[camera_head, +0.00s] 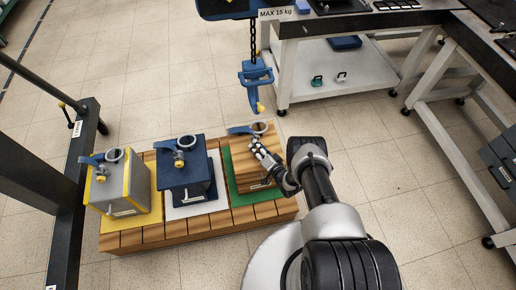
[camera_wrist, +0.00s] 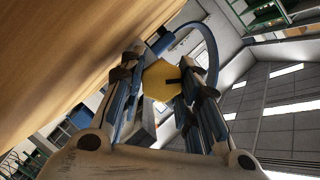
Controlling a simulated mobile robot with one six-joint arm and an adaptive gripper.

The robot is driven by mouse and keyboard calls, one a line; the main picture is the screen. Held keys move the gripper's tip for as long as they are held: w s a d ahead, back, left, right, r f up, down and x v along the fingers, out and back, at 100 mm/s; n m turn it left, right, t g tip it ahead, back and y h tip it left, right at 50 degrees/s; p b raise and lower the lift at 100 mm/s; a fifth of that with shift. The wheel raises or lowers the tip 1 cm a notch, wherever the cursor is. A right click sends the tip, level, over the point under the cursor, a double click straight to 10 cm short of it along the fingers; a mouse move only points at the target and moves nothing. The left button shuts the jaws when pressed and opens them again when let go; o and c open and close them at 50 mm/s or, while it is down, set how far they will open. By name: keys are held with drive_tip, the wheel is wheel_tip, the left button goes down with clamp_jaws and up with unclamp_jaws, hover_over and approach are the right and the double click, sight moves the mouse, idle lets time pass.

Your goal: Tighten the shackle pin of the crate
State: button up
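The wooden crate (camera_head: 245,176) stands on the green mat at the right end of the slatted pallet. A blue shackle (camera_head: 240,130) and a ring (camera_head: 260,128) show on its top. My gripper (camera_head: 261,150) is at the crate's upper right edge in the head view. In the wrist view the yellow hexagonal head of the shackle pin (camera_wrist: 160,80) lies between the fingertips of my gripper (camera_wrist: 157,78), with the blue shackle bow (camera_wrist: 211,50) behind it. The fingers are apart and close to the head. I cannot tell whether both touch it. The crate's wooden side (camera_wrist: 70,50) fills the upper left.
A grey-yellow box (camera_head: 122,192) and a dark blue box (camera_head: 186,170), both with shackles, stand left on the pallet (camera_head: 180,232). A blue hook (camera_head: 255,85) hangs on a chain behind the crate. Benches stand at the back and right. Floor is clear behind the pallet.

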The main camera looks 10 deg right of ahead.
drive_tip(key=o, duration=0.4)
